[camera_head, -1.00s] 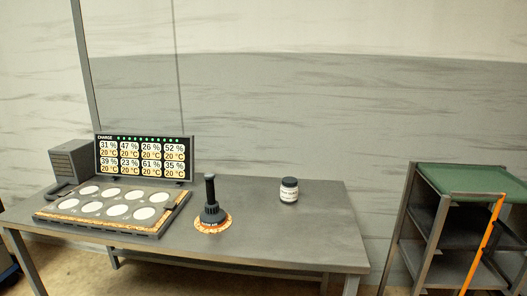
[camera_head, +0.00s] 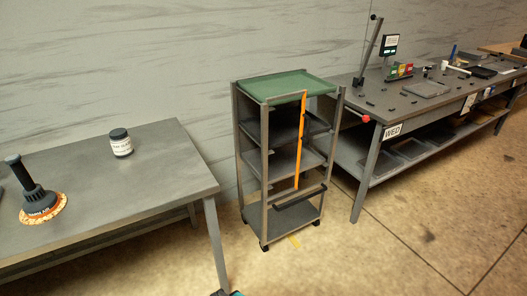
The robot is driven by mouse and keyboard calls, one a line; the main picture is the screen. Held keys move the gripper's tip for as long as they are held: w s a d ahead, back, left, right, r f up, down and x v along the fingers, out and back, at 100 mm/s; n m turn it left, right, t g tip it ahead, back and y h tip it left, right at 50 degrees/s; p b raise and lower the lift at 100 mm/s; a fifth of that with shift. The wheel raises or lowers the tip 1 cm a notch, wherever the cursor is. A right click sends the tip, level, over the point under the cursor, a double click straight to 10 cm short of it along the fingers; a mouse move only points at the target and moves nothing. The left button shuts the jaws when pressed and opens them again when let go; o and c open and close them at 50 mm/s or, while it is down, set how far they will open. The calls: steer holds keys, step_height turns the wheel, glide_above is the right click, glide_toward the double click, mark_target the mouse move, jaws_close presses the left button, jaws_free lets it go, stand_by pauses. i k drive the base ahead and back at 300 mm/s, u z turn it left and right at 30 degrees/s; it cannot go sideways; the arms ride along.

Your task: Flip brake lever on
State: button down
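A wheeled shelf cart (camera_head: 264,160) with a green top (camera_head: 286,86) stands in the middle of the head view, between two tables. An orange bar (camera_head: 300,140) runs down its front from the top. A dark bar (camera_head: 299,197) sticks out low on the front, above the bottom shelf. I cannot tell for certain which part is the brake lever or how it is set. Black casters show under the cart. My gripper is not in view.
At left, a grey table (camera_head: 165,165) holds a labelled jar (camera_head: 121,143) and a dark upright tool (camera_head: 35,190) on an orange round base. At right, a long bench (camera_head: 400,108) carries parts and a small screen (camera_head: 389,45). Open floor (camera_head: 340,255) lies before the cart.

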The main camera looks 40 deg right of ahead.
mark_target(365, 119)
steer(key=u, duration=0.1)
steer(key=i, duration=0.65)
steer(key=u, duration=0.5)
steer(key=k, duration=0.15)
steer(key=z, duration=2.85)
